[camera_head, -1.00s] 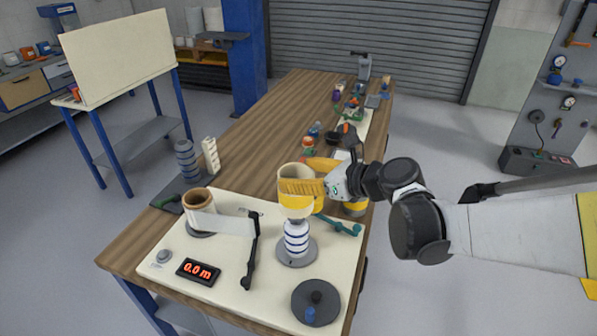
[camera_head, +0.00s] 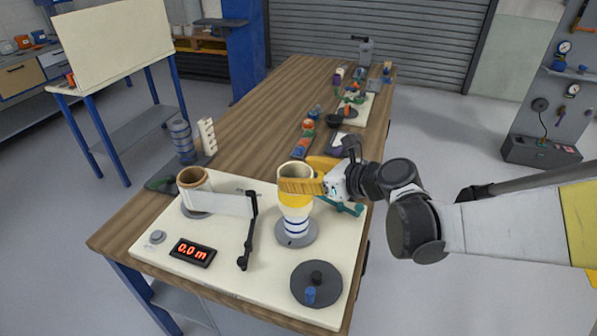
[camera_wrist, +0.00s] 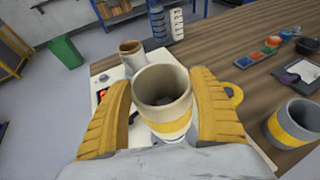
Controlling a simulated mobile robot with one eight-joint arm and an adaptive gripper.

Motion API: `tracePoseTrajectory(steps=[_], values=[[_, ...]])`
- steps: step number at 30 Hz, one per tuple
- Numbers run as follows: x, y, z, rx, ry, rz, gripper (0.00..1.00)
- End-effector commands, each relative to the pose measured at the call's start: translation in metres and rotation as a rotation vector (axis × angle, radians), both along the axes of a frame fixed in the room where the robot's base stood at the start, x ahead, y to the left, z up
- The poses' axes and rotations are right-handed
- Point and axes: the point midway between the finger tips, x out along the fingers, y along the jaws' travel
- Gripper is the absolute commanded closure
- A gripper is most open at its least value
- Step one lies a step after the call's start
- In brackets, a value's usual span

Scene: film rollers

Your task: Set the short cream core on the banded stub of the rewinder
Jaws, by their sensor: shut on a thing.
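My gripper (camera_head: 300,184) is shut on the short cream core (camera_head: 296,202), which has a yellow band. In the wrist view the open-topped core (camera_wrist: 161,84) stands between the two yellow fingers. The core is upright over the white stub with blue bands (camera_head: 296,229) on the rewinder board. Its lower edge hides the stub's upper part and seems to be around it, with the lower bands and round grey base (camera_head: 284,240) still showing. The inside of the core is dark, so how far the stub reaches up is hidden.
A tan roll (camera_head: 194,180) with a white web and a black arm (camera_head: 250,231) stand left of the stub. A dark disc (camera_head: 317,284) lies in front. A teal lever (camera_head: 345,207) is close on the right. A grey core with a yellow band (camera_wrist: 293,124) stands right in the wrist view.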

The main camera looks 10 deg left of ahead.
Motion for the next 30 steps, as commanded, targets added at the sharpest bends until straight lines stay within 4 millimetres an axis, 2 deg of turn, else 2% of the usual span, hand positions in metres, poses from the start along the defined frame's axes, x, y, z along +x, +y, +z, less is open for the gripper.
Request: tracePoseTrajectory(steps=[3,30], values=[[0.0,0.0,-0.012,0.0,0.0,0.0,0.7],[0.001,0.0,-0.078,0.0,0.0,0.0,0.7]])
